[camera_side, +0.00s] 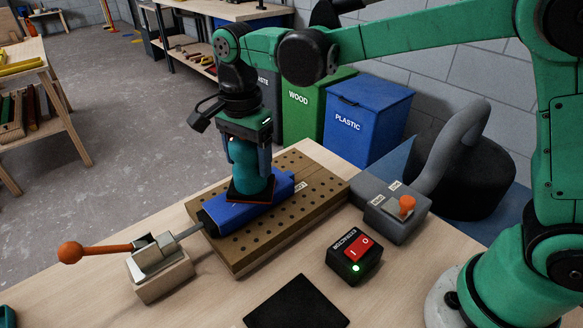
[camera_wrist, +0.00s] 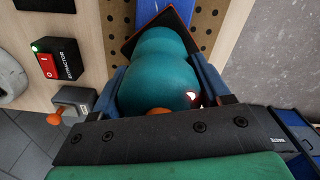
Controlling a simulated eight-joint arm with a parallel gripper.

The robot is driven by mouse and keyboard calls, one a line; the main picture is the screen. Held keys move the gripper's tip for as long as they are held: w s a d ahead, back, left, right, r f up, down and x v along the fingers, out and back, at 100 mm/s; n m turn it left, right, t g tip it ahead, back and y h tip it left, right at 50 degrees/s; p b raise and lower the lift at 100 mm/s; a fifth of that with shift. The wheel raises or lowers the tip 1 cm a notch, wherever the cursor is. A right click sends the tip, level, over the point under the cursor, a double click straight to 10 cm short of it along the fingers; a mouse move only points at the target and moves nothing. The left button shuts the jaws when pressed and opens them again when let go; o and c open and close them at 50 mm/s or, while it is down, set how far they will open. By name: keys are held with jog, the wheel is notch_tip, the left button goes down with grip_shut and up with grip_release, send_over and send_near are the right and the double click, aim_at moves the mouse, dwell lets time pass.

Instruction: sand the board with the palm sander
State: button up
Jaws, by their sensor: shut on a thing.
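The palm sander (camera_side: 249,172) has a teal body and a dark square pad with a reddish edge. It stands upright on the blue painted board (camera_side: 222,213), and the pad appears to touch the board's top. My gripper (camera_side: 250,150) is shut on the sander's body from above. In the wrist view the sander (camera_wrist: 165,75) sits between the two blue fingers of my gripper (camera_wrist: 162,85), with a small light on it. The blue board (camera_wrist: 175,10) shows beyond the pad there. The board's face under the pad is hidden.
The board lies on a perforated wooden block (camera_side: 305,205). A clamp (camera_side: 152,255) with an orange-knobbed lever reaches the board's near end. An extractor switch box (camera_side: 354,255) shows a green light. A grey box with an orange lever (camera_side: 398,212) and a black mat (camera_side: 297,304) stand nearby.

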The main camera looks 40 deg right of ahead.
jog(key=shift+d, duration=2.35)
jog(key=a, duration=0.3)
jog(key=shift+a+f, duration=0.1)
jog(key=shift+a, duration=3.5)
notch_tip(320, 180, up, 8)
jog(key=shift+r, duration=0.2)
jog(key=shift+f, duration=0.2)
